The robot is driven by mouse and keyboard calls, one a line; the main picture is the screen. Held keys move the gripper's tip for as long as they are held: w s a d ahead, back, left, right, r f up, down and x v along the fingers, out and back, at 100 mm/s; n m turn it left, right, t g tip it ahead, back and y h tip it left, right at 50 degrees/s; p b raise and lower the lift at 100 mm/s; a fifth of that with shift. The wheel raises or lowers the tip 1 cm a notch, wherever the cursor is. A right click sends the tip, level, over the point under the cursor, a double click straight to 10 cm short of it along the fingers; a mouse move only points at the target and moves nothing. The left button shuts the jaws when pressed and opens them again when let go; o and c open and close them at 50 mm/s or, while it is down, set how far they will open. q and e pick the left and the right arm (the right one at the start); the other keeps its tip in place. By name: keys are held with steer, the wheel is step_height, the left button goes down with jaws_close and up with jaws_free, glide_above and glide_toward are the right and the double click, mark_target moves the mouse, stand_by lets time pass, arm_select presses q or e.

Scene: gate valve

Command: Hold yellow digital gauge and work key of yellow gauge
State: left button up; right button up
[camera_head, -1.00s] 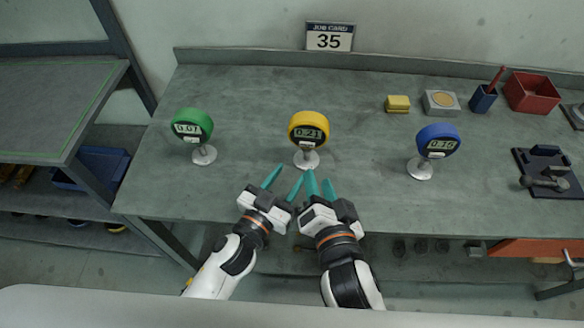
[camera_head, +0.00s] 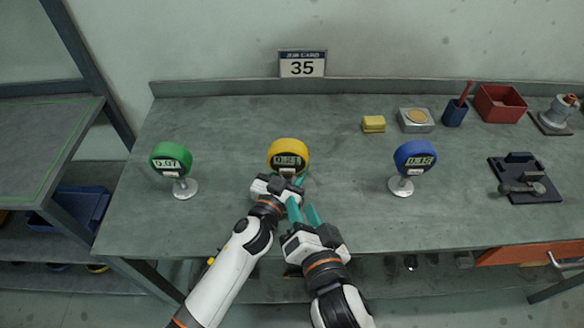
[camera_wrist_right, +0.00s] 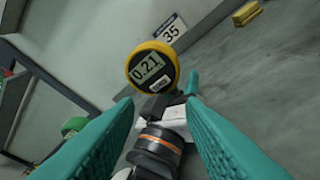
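The yellow digital gauge (camera_head: 288,148) stands upright at the middle of the bench. Its face shows in the right wrist view (camera_wrist_right: 140,58), reading 0.21, with a small pale key patch (camera_wrist_right: 160,86) below the display. My left gripper (camera_head: 289,182) is at the gauge's stem, just below its face. One teal finger shows right of the stem; the other is hidden, so its grip is unclear. My right gripper (camera_head: 303,209) is in front of the gauge and lower right of the left gripper. Its fingers are apart and empty, and they also frame the right wrist view (camera_wrist_right: 160,105).
A green gauge (camera_head: 170,157) stands to the left and a blue gauge (camera_head: 414,155) to the right. A yellow block (camera_head: 373,124), a grey block (camera_head: 415,121), a pen cup (camera_head: 454,113) and a red bin (camera_head: 499,103) are at the back right.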

arm_select(q)
jaws_close()
arm_select(e)
jaws_close()
stand_by(1.6)
